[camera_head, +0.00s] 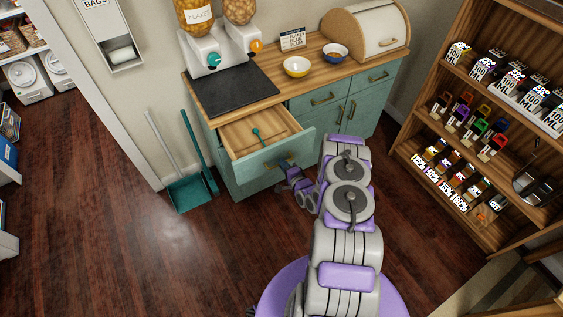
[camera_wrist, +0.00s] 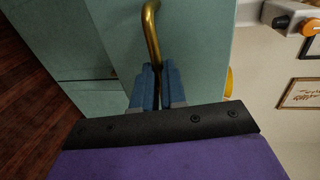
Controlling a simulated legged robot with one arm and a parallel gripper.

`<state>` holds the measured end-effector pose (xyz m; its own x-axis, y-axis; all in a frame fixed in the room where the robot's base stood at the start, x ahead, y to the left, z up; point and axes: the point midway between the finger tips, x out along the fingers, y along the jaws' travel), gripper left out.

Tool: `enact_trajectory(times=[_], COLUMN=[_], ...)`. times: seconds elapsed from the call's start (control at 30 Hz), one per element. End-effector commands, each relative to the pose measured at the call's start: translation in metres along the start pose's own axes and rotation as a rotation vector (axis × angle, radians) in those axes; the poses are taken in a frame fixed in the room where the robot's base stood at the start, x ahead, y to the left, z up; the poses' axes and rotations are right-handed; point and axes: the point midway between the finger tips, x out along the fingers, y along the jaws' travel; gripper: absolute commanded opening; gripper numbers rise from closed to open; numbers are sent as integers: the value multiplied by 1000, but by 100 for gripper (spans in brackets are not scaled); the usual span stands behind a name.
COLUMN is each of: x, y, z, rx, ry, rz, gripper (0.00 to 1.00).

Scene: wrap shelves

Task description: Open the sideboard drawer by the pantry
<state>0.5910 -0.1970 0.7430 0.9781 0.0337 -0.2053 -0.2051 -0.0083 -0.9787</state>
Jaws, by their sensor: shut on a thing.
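The teal sideboard (camera_head: 234,180) stands against the wall with a wooden top. Its upper left drawer (camera_head: 265,163) is pulled out, and its wooden inside shows a small teal scoop-like item (camera_head: 257,134). My gripper (camera_head: 285,168) is at the front of this drawer. In the wrist view, the blue fingers of my gripper (camera_wrist: 156,82) are shut on the brass drawer handle (camera_wrist: 151,30), against the teal drawer front (camera_wrist: 190,40). The part of the handle between the fingers is hidden.
A teal dustpan (camera_head: 188,192) and a broom lean by the wall left of the sideboard. Flake dispensers (camera_head: 205,55), a yellow bowl (camera_head: 297,67), a blue bowl (camera_head: 335,52) and a bread box (camera_head: 378,30) stand on top. Wooden shelves (camera_head: 425,125) stand at right. Floor at left is clear.

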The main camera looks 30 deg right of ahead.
Motion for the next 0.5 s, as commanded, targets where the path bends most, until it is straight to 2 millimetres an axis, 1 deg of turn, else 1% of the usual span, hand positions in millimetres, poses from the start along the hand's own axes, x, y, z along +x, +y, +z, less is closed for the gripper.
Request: enact_trajectory(times=[0.03, 0.33, 0.37, 0.5], x=[-2, -2, -2, -2], y=[5, 5, 5, 4], z=[2, 2, 2, 2], rx=[4, 3, 3, 2], ry=[-3, -2, -2, -2], rz=[11, 10, 10, 8], gripper=[0, 0, 13, 27])
